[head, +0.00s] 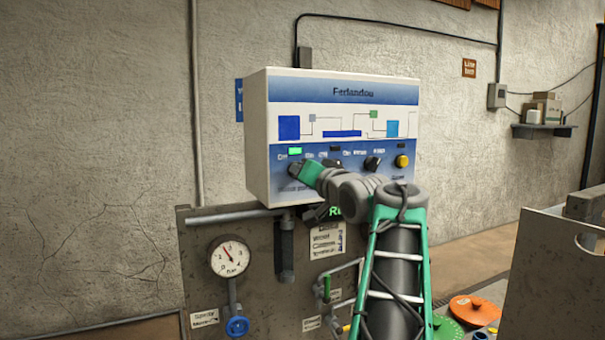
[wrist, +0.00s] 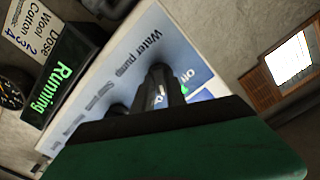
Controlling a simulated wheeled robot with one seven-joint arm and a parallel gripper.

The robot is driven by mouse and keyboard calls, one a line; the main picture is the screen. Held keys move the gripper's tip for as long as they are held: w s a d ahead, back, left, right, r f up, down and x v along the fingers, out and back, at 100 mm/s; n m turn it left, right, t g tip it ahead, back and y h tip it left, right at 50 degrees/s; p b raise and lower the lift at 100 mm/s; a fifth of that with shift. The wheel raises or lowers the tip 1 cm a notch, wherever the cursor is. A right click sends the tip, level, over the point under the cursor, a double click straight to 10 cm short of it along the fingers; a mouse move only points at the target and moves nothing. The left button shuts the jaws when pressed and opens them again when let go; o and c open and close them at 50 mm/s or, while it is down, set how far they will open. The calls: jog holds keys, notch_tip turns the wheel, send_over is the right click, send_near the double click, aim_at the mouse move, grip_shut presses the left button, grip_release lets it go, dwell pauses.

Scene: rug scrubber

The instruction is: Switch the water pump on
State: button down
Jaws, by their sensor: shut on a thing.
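The white control box (head: 256,140), headed "Ferlandou", hangs on the wall with a row of knobs along its lower front. My gripper (head: 295,170) is at the leftmost knob, shut on it; the gripper hides most of that knob. The green body of my gripper covers the lower part of that view. A green lamp (head: 295,151) is lit above the leftmost knob. How far the knob is turned is hard to tell.
Other dark knobs (head: 372,163) and a yellow button (head: 402,161) are to the right on the box. Below are a pressure gauge (head: 229,256), a blue valve wheel (head: 237,326) and pipes. A green "Running" display (wrist: 54,87) shows in the wrist view.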

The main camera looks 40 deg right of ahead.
jog(key=c, duration=1.4)
grip_release()
jog(key=shift+o, duration=0.2)
jog(key=b+v, duration=0.2)
jog(key=v, duration=0.6)
jog(key=shift+w, duration=0.1)
jog(key=b+v, duration=0.1)
jog(key=v, duration=0.8)
jog(key=shift+r, duration=0.1)
